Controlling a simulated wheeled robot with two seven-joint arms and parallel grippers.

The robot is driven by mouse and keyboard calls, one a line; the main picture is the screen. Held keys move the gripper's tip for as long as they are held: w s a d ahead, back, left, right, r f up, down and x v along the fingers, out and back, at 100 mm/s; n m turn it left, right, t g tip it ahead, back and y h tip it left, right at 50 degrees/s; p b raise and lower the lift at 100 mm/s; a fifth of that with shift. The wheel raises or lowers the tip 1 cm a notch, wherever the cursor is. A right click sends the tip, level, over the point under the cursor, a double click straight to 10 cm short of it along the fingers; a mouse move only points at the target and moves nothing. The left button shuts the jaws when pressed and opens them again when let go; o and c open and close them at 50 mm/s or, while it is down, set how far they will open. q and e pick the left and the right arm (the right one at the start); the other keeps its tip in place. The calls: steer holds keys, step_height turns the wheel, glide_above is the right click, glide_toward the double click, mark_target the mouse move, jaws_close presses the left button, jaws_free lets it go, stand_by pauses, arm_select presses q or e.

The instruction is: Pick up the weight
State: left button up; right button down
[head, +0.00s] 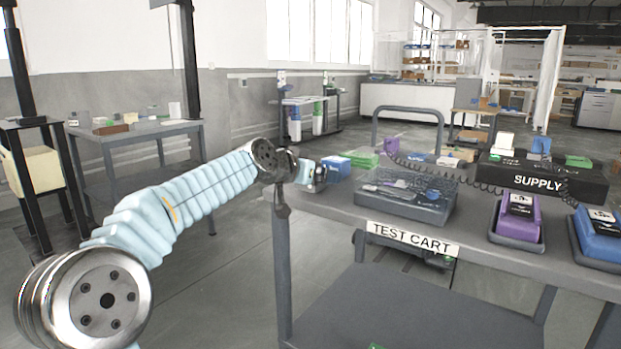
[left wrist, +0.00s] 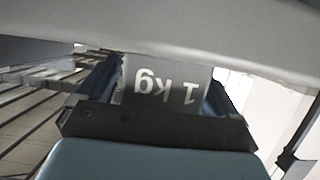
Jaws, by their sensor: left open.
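The weight (left wrist: 166,84) is a grey block marked "1 kg". It appears upside down in the left wrist view, between the two fingers of my left gripper (left wrist: 160,92). The fingers are open, one on each side of it; I cannot tell whether either touches it. In the head view my left gripper (head: 312,176) is at the left end of the test cart (head: 350,212), close to the cart top. I cannot make out the weight clearly there, as the wrist and gripper cover that spot. My right gripper is not in view.
A clear tool tray (head: 405,195) stands just right of my left gripper. Blue boxes (head: 338,165) and green boxes (head: 363,158) sit behind it. A purple device (head: 515,220), a blue device (head: 598,235) and a black supply box (head: 545,183) occupy the right side. Bare floor lies left of the cart.

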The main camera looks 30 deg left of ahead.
arm_select(q)
jaws_close()
steer(key=shift+r, duration=0.15)
stand_by(0.4)
